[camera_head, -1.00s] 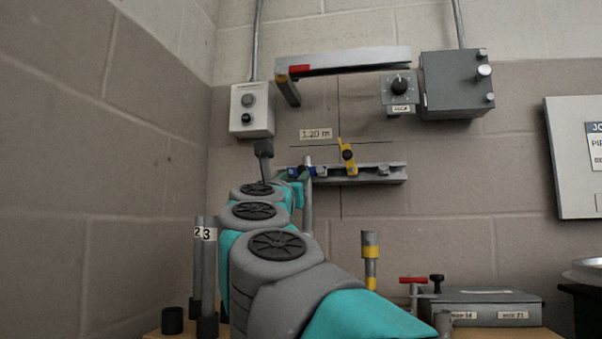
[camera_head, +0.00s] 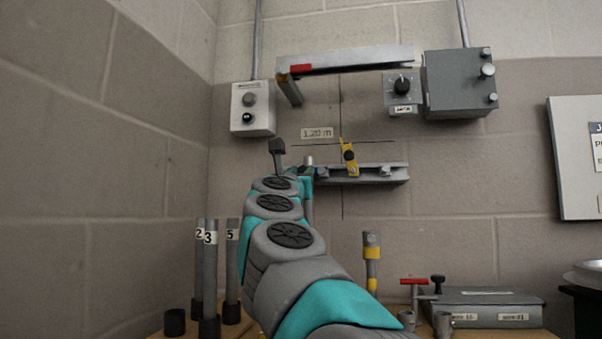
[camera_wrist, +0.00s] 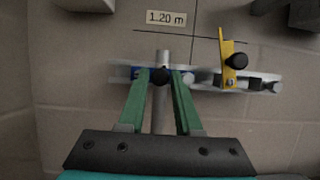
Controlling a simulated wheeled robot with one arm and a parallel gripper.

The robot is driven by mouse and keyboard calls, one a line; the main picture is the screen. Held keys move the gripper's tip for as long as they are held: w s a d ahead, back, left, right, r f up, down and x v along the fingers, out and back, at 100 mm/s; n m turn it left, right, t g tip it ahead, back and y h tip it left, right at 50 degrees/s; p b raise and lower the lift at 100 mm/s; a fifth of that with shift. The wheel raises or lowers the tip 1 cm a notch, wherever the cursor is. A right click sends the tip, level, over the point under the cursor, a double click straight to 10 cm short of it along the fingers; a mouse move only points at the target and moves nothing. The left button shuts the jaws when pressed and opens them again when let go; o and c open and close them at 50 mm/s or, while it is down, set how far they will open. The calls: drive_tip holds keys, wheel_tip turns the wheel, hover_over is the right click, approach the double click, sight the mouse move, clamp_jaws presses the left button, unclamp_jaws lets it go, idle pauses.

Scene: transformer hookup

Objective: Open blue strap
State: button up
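The blue strap (camera_wrist: 137,73) lies across an upright grey pipe (camera_wrist: 161,115) at the wall rail. In the wrist view only small blue parts of it show beside my fingertips. A black knob (camera_wrist: 160,77) sits at its middle, in front of the pipe. My gripper (camera_wrist: 161,74) has its two green fingers apart, one on each side of the knob. A narrow gap seems to show on each side; contact is hard to tell. In the head view my arm hides the blue strap. The yellow strap (camera_head: 349,157) stands tilted on the rail to the right, with its own black knob.
The metal rail (camera_head: 395,173) runs along the wall. Above are a long grey bracket (camera_head: 350,60), a switch box (camera_head: 252,109) and a grey box (camera_head: 458,84). Numbered pipes (camera_head: 210,270) stand at lower left. A yellow-banded pipe (camera_head: 371,260) stands lower right.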

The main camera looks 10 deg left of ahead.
clamp_jaws()
idle(1.2)
